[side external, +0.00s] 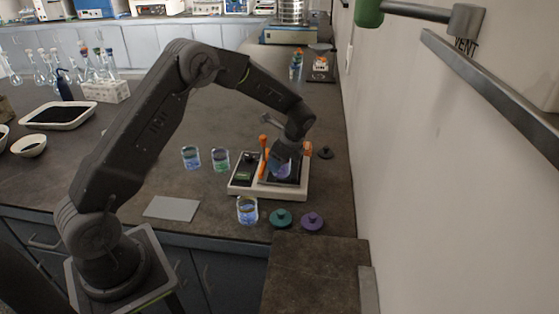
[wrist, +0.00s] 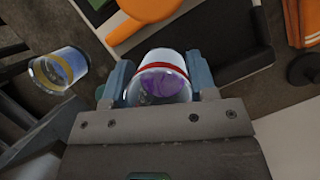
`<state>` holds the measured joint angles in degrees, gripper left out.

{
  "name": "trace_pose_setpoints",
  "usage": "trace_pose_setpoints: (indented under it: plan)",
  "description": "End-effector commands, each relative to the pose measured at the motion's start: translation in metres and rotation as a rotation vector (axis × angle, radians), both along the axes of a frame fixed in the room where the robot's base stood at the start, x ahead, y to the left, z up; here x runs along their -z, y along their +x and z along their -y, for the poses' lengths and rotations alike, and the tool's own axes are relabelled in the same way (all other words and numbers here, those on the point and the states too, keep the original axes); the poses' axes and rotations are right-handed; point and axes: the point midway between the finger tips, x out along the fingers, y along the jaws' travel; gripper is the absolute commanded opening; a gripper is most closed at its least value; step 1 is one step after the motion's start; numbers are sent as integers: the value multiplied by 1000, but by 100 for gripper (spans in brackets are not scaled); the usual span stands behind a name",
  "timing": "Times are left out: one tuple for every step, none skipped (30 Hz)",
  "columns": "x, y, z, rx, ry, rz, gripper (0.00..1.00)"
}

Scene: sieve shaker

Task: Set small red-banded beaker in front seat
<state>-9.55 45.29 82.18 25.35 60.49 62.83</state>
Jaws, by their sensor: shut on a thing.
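My gripper (wrist: 160,88) is shut on a clear beaker with a red band (wrist: 162,67) and purple contents. In the side external view the held beaker (side external: 283,171) is partly hidden by the gripper and is over the shaker's dark platform. I cannot tell whether its base touches the platform. The shaker (side external: 240,190) has a pale base, a dark control block with a green display and orange clamp parts (side external: 263,158). An orange part (wrist: 146,22) and the dark platform (wrist: 235,50) lie close by in the wrist view. The front seat itself is not clearly visible.
A yellow-banded beaker (wrist: 58,70) stands left of my gripper in the wrist view. Blue (side external: 191,158) and green (side external: 221,161) beakers stand left of the shaker. Teal (side external: 281,218) and purple (side external: 312,222) lids lie in front. A wall bounds the right side.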

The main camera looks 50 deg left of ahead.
Motion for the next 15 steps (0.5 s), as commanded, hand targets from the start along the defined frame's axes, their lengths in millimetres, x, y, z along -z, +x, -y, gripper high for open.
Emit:
trace_pose_setpoints:
  plan:
    - [0,0,0,0,1,2,27]
    - [0,0,0,0,1,2,27]
    - [0,0,0,0,1,2,27]
    - [0,1,0,0,1,2,27]
    - [0,0,0,0,1,2,27]
    - [0,0,0,0,1,2,27]
    - [0,0,0,0,1,2,27]
    - [0,0,0,0,1,2,27]
    - [2,0,0,0,1,2,27]
    - [2,0,0,0,1,2,27]
    - [3,0,0,0,1,2,27]
    - [3,0,0,0,1,2,56]
    - [3,0,0,0,1,2,59]
    - [3,0,0,0,1,2,62]
    - [3,0,0,0,1,2,66]
